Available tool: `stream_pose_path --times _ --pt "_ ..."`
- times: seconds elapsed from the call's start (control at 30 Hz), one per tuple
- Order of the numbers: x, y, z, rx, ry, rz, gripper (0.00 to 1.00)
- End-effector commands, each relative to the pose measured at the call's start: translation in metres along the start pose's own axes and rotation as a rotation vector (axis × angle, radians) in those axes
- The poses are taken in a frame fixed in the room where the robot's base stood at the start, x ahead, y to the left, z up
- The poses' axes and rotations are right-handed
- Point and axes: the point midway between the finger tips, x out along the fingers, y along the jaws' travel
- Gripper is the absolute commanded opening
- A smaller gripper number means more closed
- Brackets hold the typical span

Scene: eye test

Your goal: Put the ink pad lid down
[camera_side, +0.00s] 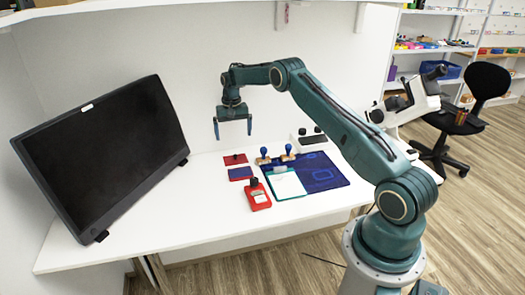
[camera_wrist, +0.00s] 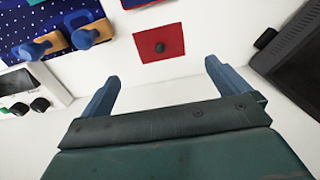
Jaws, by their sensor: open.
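The ink pad lid, a flat red square with a black knob, lies on the white table in the side view (camera_side: 235,159). In the wrist view the lid (camera_wrist: 146,52) lies ahead of the fingertips, knob up. The ink pad (camera_side: 241,173), dark blue-purple with a red edge, lies uncovered just in front of the lid in the side view. Only a sliver of what looks like its edge shows at the top of the wrist view. My gripper (camera_side: 233,130) is open and empty, well above the table and the lid. Its two fingers also show in the wrist view (camera_wrist: 161,75).
A red stamp box (camera_side: 260,197) stands in front of the pad. Two blue-handled stamps (camera_side: 276,156) stand by a dark blue mat (camera_side: 325,175) bearing a white paper. A small dark-knobbed device (camera_side: 312,142) is behind. A black monitor (camera_side: 100,150) fills the left.

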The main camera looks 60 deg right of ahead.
Motion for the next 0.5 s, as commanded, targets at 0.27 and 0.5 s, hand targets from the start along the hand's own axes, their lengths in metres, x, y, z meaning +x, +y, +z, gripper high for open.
stream_pose_path --times 0.27,0.5 --pt "-0.021 0.000 0.000 0.000 -0.001 0.000 1.00" --pt "-0.022 0.000 0.000 0.000 -0.001 0.000 1.00"
